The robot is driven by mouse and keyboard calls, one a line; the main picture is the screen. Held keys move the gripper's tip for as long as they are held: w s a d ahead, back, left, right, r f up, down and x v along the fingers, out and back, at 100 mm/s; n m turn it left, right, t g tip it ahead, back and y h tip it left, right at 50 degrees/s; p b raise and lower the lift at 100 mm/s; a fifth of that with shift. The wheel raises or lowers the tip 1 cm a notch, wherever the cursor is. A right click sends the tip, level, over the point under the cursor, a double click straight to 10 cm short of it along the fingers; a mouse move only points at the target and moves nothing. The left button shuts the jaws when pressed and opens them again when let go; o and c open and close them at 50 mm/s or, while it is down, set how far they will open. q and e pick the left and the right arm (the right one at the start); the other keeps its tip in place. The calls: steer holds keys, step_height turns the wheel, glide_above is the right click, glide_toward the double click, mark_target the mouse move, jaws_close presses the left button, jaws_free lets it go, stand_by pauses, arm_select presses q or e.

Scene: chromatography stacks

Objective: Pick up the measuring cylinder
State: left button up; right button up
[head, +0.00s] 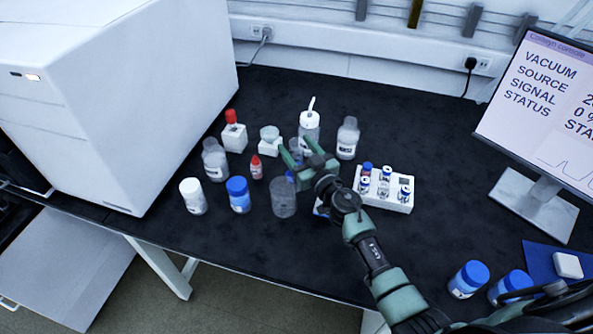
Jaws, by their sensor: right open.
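I cannot clearly make out a measuring cylinder. A clear greyish cylindrical vessel (283,200) stands upright just in front of and below my right gripper; I cannot tell if it is the cylinder or a beaker. My right gripper (291,165) is open, its green fingers pointing left over the middle of the bottle group. It covers part of a small bluish, clear item behind it, and a blue bit shows beneath the fingers. My left gripper is not in view.
Close around stand a red-capped bottle (234,135), a clear bottle (214,160), a white wash bottle (309,127), another clear bottle (347,138), a white-capped jar (193,197) and a blue-capped jar (238,195). A white vial rack (398,204) is to the right.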

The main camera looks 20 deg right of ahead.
steer(key=shift+w, duration=0.1)
jaws_close()
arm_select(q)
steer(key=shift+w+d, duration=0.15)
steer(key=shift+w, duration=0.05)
arm_select(e)
steer(key=shift+r, duration=0.1)
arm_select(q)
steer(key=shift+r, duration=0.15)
arm_select(e)
steer(key=shift+r, duration=0.15)
